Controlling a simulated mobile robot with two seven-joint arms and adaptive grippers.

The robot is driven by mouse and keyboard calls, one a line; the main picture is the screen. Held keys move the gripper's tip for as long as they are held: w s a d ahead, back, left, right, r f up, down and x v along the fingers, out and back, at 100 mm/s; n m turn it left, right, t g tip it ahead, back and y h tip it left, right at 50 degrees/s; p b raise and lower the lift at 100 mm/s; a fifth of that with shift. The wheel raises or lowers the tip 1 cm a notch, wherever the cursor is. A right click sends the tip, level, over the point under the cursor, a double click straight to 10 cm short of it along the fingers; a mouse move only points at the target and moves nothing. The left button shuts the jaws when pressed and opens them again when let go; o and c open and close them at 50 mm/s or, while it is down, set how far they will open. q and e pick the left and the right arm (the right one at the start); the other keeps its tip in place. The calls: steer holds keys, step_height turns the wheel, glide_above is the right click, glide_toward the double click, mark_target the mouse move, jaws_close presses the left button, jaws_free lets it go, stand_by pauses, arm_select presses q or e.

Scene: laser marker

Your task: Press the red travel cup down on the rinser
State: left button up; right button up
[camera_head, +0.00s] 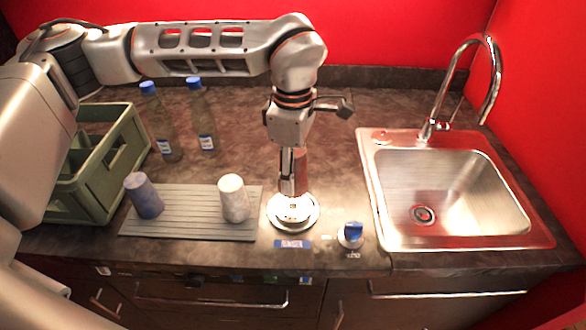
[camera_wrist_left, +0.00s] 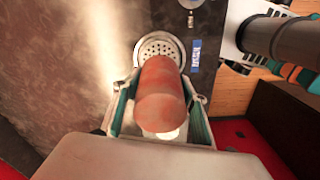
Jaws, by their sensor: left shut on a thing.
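The red travel cup (camera_wrist_left: 160,95) is held between the fingers of my left gripper (camera_wrist_left: 160,122), which is shut on it. In the head view the cup (camera_head: 301,172) is mostly hidden by the fingers of my left gripper (camera_head: 293,178). The cup is over the round metal rinser (camera_head: 293,222), whose perforated plate (camera_wrist_left: 159,44) shows in the left wrist view. I cannot tell whether the cup touches the rinser. A blue label (camera_head: 293,244) is on the counter in front of the rinser.
A grey ribbed mat (camera_head: 190,228) left of the rinser bears a blue cup (camera_head: 143,196) and a white cup (camera_head: 233,198). A blue-topped knob (camera_head: 352,234) stands right of the rinser. Two bottles (camera_head: 201,115), a green crate (camera_head: 117,165) and a sink (camera_head: 450,190) are around.

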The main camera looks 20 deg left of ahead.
arm_select(q)
steer(key=shift+f+b, duration=0.35)
steer(key=shift+f, duration=0.4)
steer(key=shift+f+b, duration=0.45)
steer(key=shift+f, duration=0.35)
steer(key=shift+f+b, duration=0.45)
steer(key=shift+f, duration=0.3)
steer(key=shift+f+b, duration=0.45)
steer(key=shift+f, duration=0.55)
arm_select(e)
steer(key=shift+w+a+f+y, duration=0.3)
steer(key=shift+w+a+f, duration=0.25)
steer(key=shift+a+f, duration=0.25)
steer(key=shift+f, duration=0.1)
